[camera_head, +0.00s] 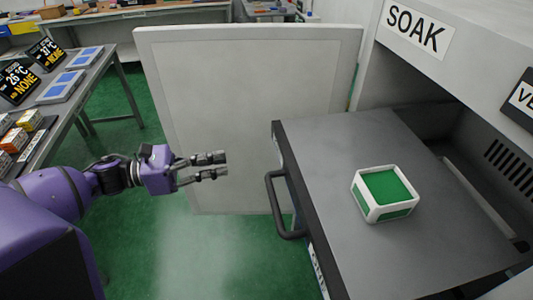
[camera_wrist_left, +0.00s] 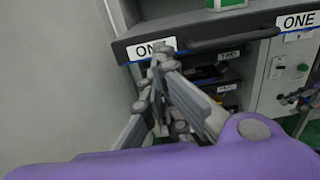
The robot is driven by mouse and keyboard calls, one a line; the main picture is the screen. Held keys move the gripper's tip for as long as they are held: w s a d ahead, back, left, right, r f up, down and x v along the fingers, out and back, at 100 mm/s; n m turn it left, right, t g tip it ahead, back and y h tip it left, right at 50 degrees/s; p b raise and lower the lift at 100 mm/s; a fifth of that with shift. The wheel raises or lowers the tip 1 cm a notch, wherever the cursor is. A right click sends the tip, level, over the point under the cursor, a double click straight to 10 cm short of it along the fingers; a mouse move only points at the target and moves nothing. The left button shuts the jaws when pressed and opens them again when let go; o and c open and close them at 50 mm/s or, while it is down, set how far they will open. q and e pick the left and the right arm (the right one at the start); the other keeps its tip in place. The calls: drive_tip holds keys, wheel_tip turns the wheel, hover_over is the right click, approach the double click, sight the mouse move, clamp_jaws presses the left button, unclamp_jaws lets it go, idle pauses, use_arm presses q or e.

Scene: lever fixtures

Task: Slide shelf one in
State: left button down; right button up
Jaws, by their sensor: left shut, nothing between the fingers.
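Shelf one (camera_head: 345,150) is a dark grey slab that stands pulled out of the cabinet under the SOAK sign. Its black bar handle (camera_head: 276,205) is on its front edge, facing my left arm. The left wrist view shows the shelf front (camera_wrist_left: 140,32) with ONE labels and the handle (camera_wrist_left: 235,40). A white-framed green box (camera_head: 386,193) sits upright on the shelf. My left gripper (camera_head: 222,165) is shut and empty, left of the handle and apart from it. Its fingers (camera_wrist_left: 160,55) overlap the left ONE label in the wrist view. My right gripper is out of view.
A large pale door panel (camera_head: 250,100) stands open behind the gripper, at the shelf's left. Lower units, one labelled TWO (camera_wrist_left: 228,56), sit beneath the shelf. A side table (camera_head: 75,85) with displays and boxes is at the left. Green floor lies between.

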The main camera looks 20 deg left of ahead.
use_arm(q)
drive_tip(key=p+x, duration=0.1)
drive_tip(key=x, duration=1)
drive_tip(key=shift+w+r, duration=0.15)
drive_tip(key=shift+w, duration=0.05)
drive_tip(key=shift+w+d, duration=0.25)
drive_tip(key=shift+d, duration=0.1)
drive_tip(key=b, duration=0.2)
approach(387, 138)
drive_tip(key=a+f, duration=0.1)
drive_tip(key=a, duration=0.1)
drive_tip(key=a+f, duration=0.1)
drive_tip(key=a, duration=0.1)
drive_tip(key=s+a+f, duration=0.1)
drive_tip(key=a, duration=0.1)
drive_tip(key=shift+s+a, duration=0.1)
drive_tip(key=shift+a, duration=0.05)
drive_tip(key=b+x, duration=0.1)
drive_tip(key=x, duration=1.6)
drive_tip(key=shift+r+b, duration=0.1)
drive_tip(key=shift+b, duration=0.25)
drive_tip(key=shift+x, duration=0.75)
drive_tip(key=shift+r, duration=0.15)
